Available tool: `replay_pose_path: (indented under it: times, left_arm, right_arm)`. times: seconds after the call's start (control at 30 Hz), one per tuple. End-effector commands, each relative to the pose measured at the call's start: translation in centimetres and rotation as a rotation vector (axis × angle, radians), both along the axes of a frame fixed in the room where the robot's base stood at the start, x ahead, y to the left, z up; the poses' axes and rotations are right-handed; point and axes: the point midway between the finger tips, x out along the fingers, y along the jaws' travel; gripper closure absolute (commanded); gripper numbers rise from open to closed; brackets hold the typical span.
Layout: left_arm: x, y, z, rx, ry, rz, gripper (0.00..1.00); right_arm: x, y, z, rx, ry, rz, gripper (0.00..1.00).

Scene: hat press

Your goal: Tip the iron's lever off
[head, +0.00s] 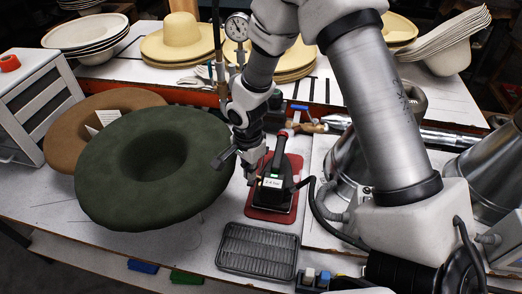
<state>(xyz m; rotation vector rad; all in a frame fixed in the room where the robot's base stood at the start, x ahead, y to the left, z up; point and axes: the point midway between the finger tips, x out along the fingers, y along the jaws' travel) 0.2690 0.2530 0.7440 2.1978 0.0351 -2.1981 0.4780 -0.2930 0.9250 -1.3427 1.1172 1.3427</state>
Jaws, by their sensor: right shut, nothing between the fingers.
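The black iron (272,192) rests on a red mat (291,171) near the middle of the table. It has a small lit label on its front and a red part at its far end. A dark cord runs from its right side. My right gripper (249,177) is shut and empty, pointing down just left of the iron. I cannot tell whether its fingertips touch the iron. The lever is too small or hidden to make out. My left gripper is not in view.
A dark green felt hat (150,195) lies close on the left, over a brown hat (75,125). A grey ridged tray (257,250) is in front of the mat. Metal cones (345,170) stand to the right. A dial gauge (237,27) rises behind my gripper.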

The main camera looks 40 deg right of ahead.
Motion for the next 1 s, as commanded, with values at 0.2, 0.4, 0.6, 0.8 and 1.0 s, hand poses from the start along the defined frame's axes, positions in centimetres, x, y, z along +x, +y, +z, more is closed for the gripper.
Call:
replay_pose_path:
  times: [0.2, 0.4, 0.6, 0.8, 1.0]
  left_arm:
    - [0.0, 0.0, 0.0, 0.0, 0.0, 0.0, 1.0]
    - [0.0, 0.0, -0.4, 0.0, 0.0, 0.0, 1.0]
    - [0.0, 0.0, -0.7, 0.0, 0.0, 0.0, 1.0]
    - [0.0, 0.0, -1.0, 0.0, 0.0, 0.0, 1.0]
    - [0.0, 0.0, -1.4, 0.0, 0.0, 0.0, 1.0]
  right_arm:
    - [0.0, 0.0, 0.0, 0.0, 0.0, 0.0, 1.0]
    - [0.0, 0.0, -0.4, 0.0, 0.0, 0.0, 1.0]
    - [0.0, 0.0, -0.8, 0.0, 0.0, 0.0, 1.0]
    - [0.0, 0.0, -1.2, 0.0, 0.0, 0.0, 1.0]
    - [0.0, 0.0, -1.6, 0.0, 0.0, 0.0, 1.0]
